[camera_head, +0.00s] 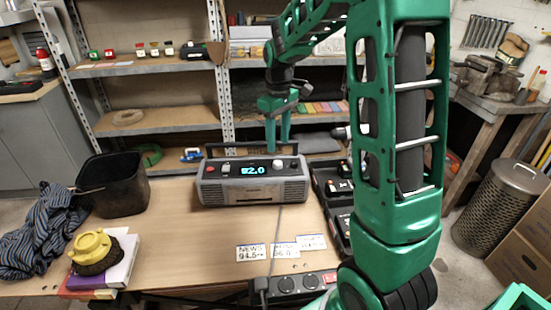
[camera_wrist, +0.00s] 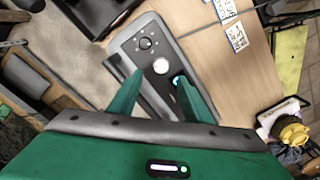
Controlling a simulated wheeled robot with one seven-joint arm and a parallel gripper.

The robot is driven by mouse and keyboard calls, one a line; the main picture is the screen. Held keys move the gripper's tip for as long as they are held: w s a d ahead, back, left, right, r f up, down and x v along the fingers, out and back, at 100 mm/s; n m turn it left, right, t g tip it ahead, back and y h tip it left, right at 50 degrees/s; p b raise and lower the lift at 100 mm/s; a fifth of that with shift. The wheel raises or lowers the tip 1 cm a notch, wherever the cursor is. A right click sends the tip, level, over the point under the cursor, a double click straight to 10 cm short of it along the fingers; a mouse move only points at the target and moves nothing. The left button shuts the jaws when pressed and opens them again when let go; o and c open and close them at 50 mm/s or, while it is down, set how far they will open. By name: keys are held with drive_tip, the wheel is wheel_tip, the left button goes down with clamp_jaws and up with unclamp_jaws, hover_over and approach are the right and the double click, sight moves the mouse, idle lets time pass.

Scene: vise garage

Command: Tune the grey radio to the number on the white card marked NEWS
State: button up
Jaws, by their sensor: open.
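The grey radio (camera_head: 230,194) stands upright on the wooden workbench in the head view. Its lit display (camera_head: 254,170) seems to read 92.0; the first digit is unclear. A white knob (camera_head: 277,164) sits right of the display. The white card marked NEWS (camera_head: 250,253) lies on the bench in front and seems to read 94.5. My gripper (camera_head: 278,140) is above the radio, pointing down, open and empty. In the wrist view the white knob (camera_wrist: 161,66) shows between the spread fingers of my gripper (camera_wrist: 160,77), with no visible contact.
Two more white cards (camera_head: 285,250) (camera_head: 312,242) lie right of the NEWS card. Black trays (camera_head: 325,181) stand right of the radio, and a black bin (camera_head: 115,185) stands left. A power strip (camera_head: 300,284) lies at the front edge. A yellow-handled brush (camera_head: 91,245) rests on books.

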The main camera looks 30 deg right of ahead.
sight(278, 162)
wheel_tip(278, 162, down, 8)
drive_tip(key=shift+r, duration=0.15)
idle(0.3)
drive_tip(key=c, duration=1.1)
